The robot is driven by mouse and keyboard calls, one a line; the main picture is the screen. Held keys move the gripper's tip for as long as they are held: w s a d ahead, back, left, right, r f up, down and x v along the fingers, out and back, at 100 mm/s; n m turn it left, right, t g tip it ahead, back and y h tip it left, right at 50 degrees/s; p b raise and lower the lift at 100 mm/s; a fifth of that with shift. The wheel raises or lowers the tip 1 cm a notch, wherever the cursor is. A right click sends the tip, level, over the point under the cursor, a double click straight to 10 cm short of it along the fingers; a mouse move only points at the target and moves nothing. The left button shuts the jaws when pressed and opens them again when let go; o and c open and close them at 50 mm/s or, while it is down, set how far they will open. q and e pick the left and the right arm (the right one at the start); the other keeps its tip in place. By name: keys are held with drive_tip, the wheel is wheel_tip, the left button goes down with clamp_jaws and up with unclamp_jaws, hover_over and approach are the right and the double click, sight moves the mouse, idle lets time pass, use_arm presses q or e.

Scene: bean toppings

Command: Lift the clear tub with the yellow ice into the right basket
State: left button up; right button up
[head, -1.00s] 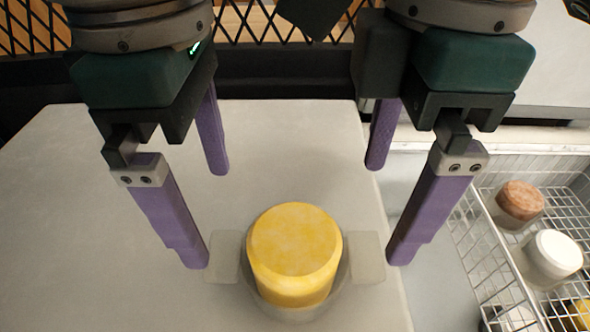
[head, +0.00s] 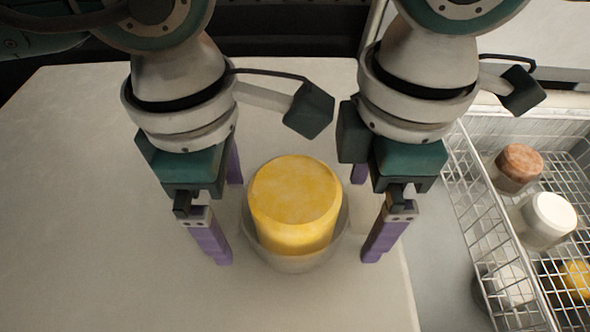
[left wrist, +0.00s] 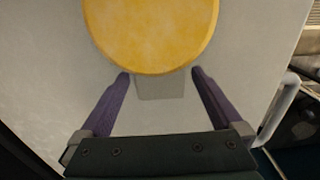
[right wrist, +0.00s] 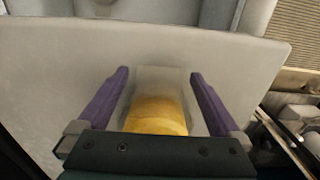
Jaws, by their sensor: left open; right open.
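The clear tub (head: 290,264) stands on the table, filled with a round yellow block of ice (head: 295,195) that rises above its rim. My left gripper (head: 228,222) is open at the tub's left side. My right gripper (head: 364,222) is open at its right side. In the left wrist view, a clear side tab (left wrist: 160,86) of the tub lies between the open fingers. In the right wrist view, the other tab (right wrist: 162,78) lies between the open fingers, with the yellow ice below it. Whether any finger touches the tub I cannot tell.
The wire basket (head: 476,212) stands right of the table. It holds a brown-topped tub (head: 519,166), a white-topped tub (head: 550,215), and white and yellow items nearer the front. The pale table (head: 100,200) is clear on the left.

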use_arm(q)
drive_tip(key=shift+f, duration=0.25)
use_arm(e)
drive_tip(key=shift+f, duration=0.25)
use_arm(q)
drive_tip(key=c, duration=1.4)
use_arm(e)
drive_tip(key=c, duration=1.4)
